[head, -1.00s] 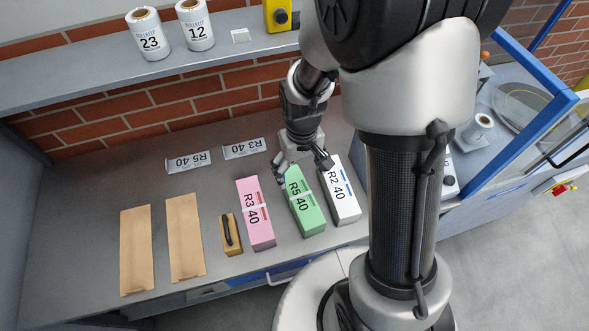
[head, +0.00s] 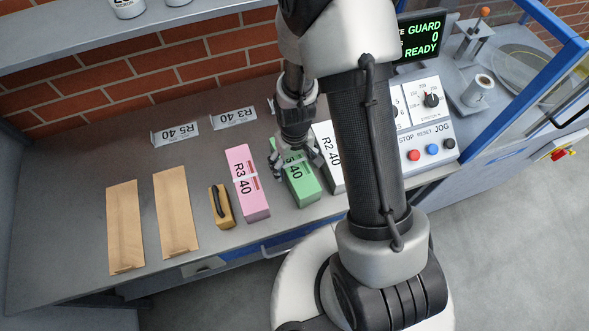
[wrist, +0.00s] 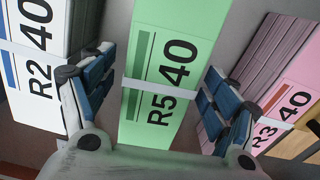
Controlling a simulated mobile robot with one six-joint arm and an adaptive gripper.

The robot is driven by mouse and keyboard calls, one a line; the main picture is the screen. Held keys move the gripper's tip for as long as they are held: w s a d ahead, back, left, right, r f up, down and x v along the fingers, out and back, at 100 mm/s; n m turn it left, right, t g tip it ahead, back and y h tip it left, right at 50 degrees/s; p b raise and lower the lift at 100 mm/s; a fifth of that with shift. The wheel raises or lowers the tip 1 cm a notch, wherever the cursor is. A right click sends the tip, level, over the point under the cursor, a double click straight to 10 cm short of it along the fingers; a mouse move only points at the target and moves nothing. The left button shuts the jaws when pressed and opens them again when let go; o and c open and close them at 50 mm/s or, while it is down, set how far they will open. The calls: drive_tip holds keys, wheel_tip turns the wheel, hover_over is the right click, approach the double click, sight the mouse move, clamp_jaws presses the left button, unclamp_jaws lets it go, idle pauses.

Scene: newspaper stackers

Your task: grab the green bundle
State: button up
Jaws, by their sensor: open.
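The green bundle (head: 303,189), marked R5 40 with a pale band around it, lies on the grey table between the pink bundle (head: 247,193) and the white bundle (head: 328,157). My gripper (head: 297,164) is over the green bundle's far part, hiding some of its label. In the wrist view the green bundle (wrist: 172,60) runs between my two spread fingers, one on each side. The fingers are open, with a gap visible between each and the bundle. The pink bundle (wrist: 290,70) and white bundle (wrist: 35,60) flank them closely.
A wooden block with a black handle (head: 220,206) and two brown paper sheets (head: 125,225) lie to the left. Label cards (head: 175,134) stand behind. A control panel (head: 425,130) is at right. Bare table lies at far left.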

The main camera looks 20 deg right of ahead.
wheel_tip(320, 180, down, 2)
drive_tip(key=shift+f, duration=0.2)
drive_tip(key=shift+c, duration=0.4)
drive_tip(key=shift+r, duration=0.1)
clamp_jaws()
idle(0.4)
